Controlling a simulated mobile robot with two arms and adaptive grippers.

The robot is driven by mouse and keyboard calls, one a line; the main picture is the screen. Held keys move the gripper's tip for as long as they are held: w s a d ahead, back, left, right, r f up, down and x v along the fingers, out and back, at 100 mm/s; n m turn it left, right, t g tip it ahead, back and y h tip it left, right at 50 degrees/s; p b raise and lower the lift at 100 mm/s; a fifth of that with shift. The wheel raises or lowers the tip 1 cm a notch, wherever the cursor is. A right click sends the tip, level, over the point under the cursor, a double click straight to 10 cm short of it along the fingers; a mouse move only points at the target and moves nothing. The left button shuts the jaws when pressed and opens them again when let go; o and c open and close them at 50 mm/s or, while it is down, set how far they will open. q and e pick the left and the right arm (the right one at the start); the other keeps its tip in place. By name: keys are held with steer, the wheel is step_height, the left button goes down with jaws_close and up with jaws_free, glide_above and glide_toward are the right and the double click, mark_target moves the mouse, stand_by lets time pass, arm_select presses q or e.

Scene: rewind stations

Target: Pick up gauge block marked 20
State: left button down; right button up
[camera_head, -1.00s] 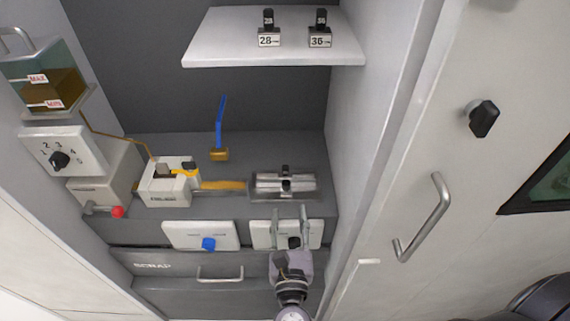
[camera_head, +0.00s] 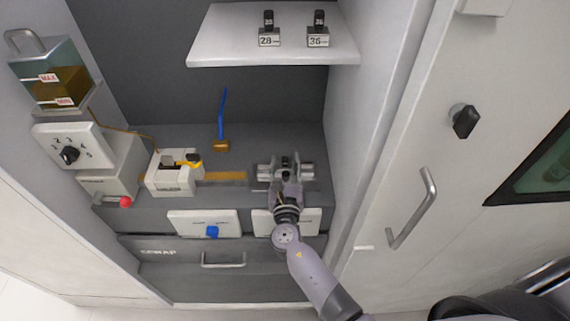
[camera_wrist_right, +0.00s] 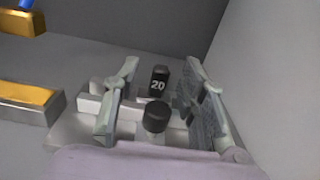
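The block marked 20 shows in the right wrist view as a black grip (camera_wrist_right: 159,82) with a white 20, upright at the metal fixture (camera_wrist_right: 92,107). Its lower part is partly hidden. A plain round black knob (camera_wrist_right: 156,118) stands nearer the camera. My right gripper (camera_wrist_right: 162,70) is open, one finger on each side of the 20 grip and the knob, with gaps on both sides. In the head view my right gripper (camera_head: 285,175) is over the fixture (camera_head: 305,172) on the grey bench and covers part of it. My left gripper is not in view.
Blocks marked 28 (camera_head: 269,32) and 36 (camera_head: 318,32) stand on the white shelf (camera_head: 225,50) above. Left of the fixture are a yellowish strip (camera_head: 222,178), a white device (camera_head: 172,182) and a blue upright lever (camera_head: 222,120). A cabinet wall rises close on the right.

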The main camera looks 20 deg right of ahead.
steer(key=shift+x, duration=1)
jaws_close()
